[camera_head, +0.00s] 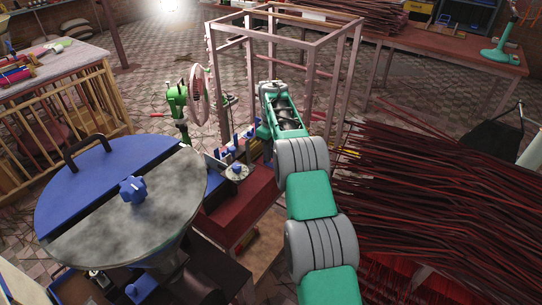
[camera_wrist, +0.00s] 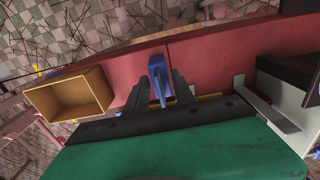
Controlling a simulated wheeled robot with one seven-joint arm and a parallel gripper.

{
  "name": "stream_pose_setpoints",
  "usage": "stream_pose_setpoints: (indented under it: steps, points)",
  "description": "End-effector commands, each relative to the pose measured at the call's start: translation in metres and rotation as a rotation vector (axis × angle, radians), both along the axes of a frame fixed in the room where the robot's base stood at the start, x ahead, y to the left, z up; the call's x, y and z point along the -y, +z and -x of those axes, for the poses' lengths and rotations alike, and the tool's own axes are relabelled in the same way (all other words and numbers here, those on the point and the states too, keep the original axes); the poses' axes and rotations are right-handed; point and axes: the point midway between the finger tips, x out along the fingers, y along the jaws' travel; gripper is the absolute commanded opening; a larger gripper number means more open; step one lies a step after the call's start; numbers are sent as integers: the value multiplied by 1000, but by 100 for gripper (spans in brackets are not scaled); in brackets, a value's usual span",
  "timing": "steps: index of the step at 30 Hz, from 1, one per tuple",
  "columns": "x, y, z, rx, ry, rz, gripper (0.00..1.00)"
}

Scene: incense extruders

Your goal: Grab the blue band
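In the wrist view, a narrow blue piece (camera_wrist: 157,68), likely the blue band, stands out over a red surface. My gripper (camera_wrist: 161,82) has its two dark fingers apart, one on each side of the blue piece. The piece reaches a little past the fingertips. I cannot tell whether either finger touches it. In the head view, several small blue parts (camera_head: 236,141) stand in a row on the red bench left of my arm, and I cannot tell which is the band. My gripper's fingers cannot be made out there.
A tan open box (camera_wrist: 70,95) lies left of my gripper. A grey metal bracket (camera_wrist: 266,105) and dark parts are at the right. In the head view, a large round machine (camera_head: 130,210) stands left, a metal frame (camera_head: 300,60) behind, and piles of red sticks (camera_head: 440,200) right.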

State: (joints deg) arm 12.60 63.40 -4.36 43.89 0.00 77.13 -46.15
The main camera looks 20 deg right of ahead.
Motion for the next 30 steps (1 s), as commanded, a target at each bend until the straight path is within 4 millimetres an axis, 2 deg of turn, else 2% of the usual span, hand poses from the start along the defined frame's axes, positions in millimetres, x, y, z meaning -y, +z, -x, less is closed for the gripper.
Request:
stream_pose_setpoints:
  steps: [4, 11, 21, 30]
  points:
    - [0, -18, 0, -1, 0, 0, 30]
    - [0, -21, 0, 1, 0, 0, 29]
    - [0, -21, 0, 1, 0, 0, 1]
    - [0, -21, 0, 1, 0, 0, 0]
